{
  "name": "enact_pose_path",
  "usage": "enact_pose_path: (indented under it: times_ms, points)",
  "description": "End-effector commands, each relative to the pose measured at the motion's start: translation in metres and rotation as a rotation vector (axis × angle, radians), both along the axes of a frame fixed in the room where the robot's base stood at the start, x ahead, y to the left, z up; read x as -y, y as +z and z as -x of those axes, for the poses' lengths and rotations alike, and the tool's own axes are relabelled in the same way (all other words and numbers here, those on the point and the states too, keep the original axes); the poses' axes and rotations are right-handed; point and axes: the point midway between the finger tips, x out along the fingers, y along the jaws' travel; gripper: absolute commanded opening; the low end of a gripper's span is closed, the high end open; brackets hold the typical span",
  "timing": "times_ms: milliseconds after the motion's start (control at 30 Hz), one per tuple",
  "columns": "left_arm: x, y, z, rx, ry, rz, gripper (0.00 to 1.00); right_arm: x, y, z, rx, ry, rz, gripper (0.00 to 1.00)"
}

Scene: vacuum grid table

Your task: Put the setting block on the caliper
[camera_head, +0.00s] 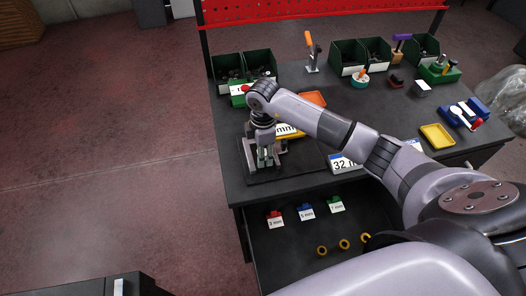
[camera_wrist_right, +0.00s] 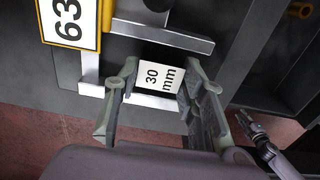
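The setting block (camera_wrist_right: 160,76) carries a white "30 mm" label in the right wrist view. It is between two silver jaws of the caliper (camera_wrist_right: 150,98); whether it touches them is unclear. My right gripper (camera_wrist_right: 160,88) has a finger on each side of the block, both close against its ends, and appears shut on it. In the head view my right gripper (camera_head: 268,160) points down at the left front of the table, over the caliper's dark base (camera_head: 290,173), and hides the block.
A yellow-framed "63" piece (camera_wrist_right: 70,22) lies near the caliper. A "32" label (camera_head: 343,163) is at the front edge. Green bins (camera_head: 243,66) stand behind, and a yellow tray (camera_head: 437,135) is at right. An open drawer (camera_head: 290,245) holds coloured labelled pieces and yellow rings.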

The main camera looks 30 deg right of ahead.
Motion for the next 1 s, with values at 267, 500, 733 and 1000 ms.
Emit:
enact_pose_path:
  times_ms: [267, 500, 733, 1000]
  points:
    - [0.0, 0.0, 0.0, 0.001, 0.0, 0.0, 0.21, 0.0, 0.0, 0.0, 0.0, 0.0, 0.001, 0.57]
    - [0.0, 0.0, -0.001, 0.001, 0.0, 0.0, 0.21, 0.0, 0.0, 0.0, 0.0, 0.0, 0.001, 0.57]
    - [0.001, -0.004, -0.001, 0.001, -0.001, 0.001, 0.21, 0.0, 0.015, -0.001, 0.004, 0.0, 0.0, 0.57]
    - [0.001, -0.022, -0.001, 0.001, -0.001, 0.001, 0.21, 0.0, 0.071, -0.002, 0.007, 0.001, 0.001, 0.57]
